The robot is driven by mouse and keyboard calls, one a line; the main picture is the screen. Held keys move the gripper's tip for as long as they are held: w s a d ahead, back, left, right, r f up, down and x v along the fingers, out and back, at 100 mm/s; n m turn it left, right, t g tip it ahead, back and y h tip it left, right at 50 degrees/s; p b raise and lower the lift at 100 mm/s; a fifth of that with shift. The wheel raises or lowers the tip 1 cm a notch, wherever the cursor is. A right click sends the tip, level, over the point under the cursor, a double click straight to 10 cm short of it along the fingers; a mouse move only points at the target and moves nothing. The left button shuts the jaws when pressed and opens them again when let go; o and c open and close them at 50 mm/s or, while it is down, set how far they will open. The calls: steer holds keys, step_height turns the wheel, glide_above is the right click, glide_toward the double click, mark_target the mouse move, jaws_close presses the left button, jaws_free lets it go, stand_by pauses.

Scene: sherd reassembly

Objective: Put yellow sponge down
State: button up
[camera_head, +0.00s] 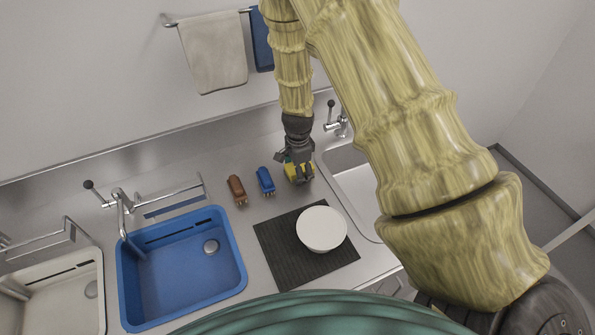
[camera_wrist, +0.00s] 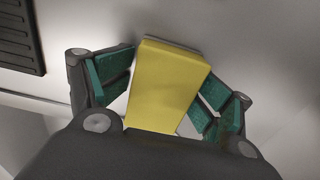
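The yellow sponge (camera_head: 294,172) is at the back of the counter, left of the right-hand sink. My gripper (camera_head: 299,170) points down around it, low over the counter. In the wrist view the sponge (camera_wrist: 167,85) stands a little tilted between the green finger pads of my gripper (camera_wrist: 168,86). Both pads appear to meet its sides, so the gripper looks shut on it. I cannot tell whether the sponge's underside touches the counter.
A blue basin (camera_head: 130,290) is at left, and a sink (camera_head: 362,190) at right.

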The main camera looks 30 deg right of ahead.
steer(key=shift+w+r, duration=0.1)
steer(key=shift+r, duration=0.65)
step_height(320, 180, up, 12)
steer(key=b, duration=0.2)
steer(key=shift+f, duration=0.1)
stand_by(0.4)
